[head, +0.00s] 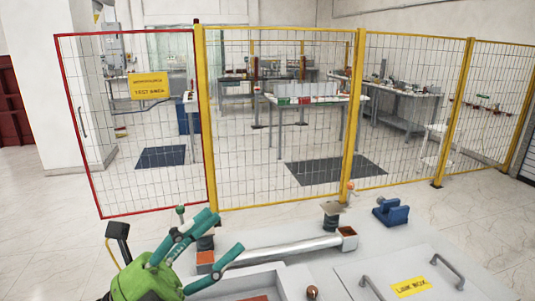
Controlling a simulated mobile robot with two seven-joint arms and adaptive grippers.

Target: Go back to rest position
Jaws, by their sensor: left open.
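My left gripper (222,235), with a green body and teal fingers, comes in at the lower left. Its fingers are spread open and no object shows between them. It is in front of the left end of a silver tube (285,250) on the light grey equipment top (365,240), and partly hides that end. I cannot tell whether it touches anything. My right gripper is not in view.
A blue block (390,212), a dark post with a flat top (333,212) and a yellow "LINK BOX" label (411,287) between two handles are on the right. A yellow-framed mesh fence (280,120) with a red-framed gate (75,130) stands behind. Tables stand beyond it.

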